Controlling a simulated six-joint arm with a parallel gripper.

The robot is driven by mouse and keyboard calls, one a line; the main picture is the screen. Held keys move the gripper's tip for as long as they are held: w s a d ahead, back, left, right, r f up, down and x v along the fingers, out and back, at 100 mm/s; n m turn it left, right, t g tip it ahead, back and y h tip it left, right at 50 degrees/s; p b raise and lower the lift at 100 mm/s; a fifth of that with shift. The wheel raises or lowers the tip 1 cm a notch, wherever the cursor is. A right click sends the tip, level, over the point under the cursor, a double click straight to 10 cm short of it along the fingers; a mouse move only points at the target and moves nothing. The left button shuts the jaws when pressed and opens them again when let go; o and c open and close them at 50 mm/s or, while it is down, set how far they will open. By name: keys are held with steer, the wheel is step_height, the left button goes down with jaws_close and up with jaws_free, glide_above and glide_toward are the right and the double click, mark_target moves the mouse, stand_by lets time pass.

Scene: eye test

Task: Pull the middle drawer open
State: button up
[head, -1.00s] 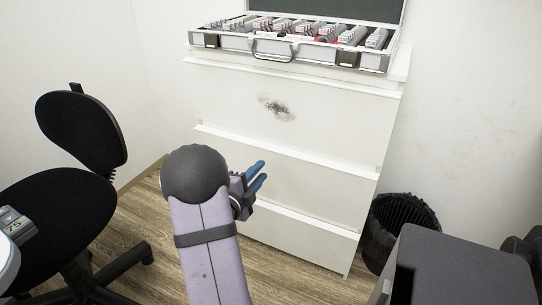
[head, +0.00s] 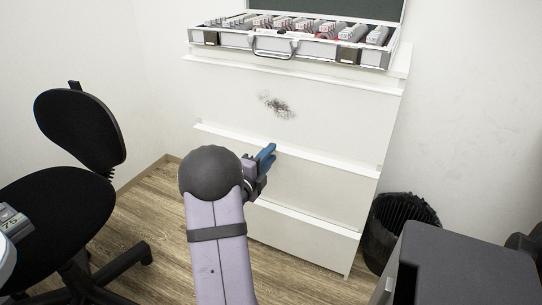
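A white chest of drawers (head: 390,118) stands against the back wall. Its middle drawer (head: 325,185) has a pale front with a protruding ledge along its top edge. I see no open gap above it, and it looks shut. My gripper (head: 268,153) has blue fingers and is at the middle drawer's top ledge, left of the drawer's centre. The fingertips overlap the ledge in the picture; I cannot tell whether they touch it. The fingers look close together and partly overlap, so whether they grip the ledge is unclear. My arm hides the drawer's lower left part.
The top drawer (head: 325,110) has a dark smudge, and the bottom drawer (head: 310,235) is below. An open metal case (head: 225,42) sits on top. A black chair (head: 75,130) is left; a black bin (head: 400,225) and dark cabinet (head: 465,265) are right.

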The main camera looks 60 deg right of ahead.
steer(key=shift+d, duration=0.65)
jaws_close()
stand_by(1.0)
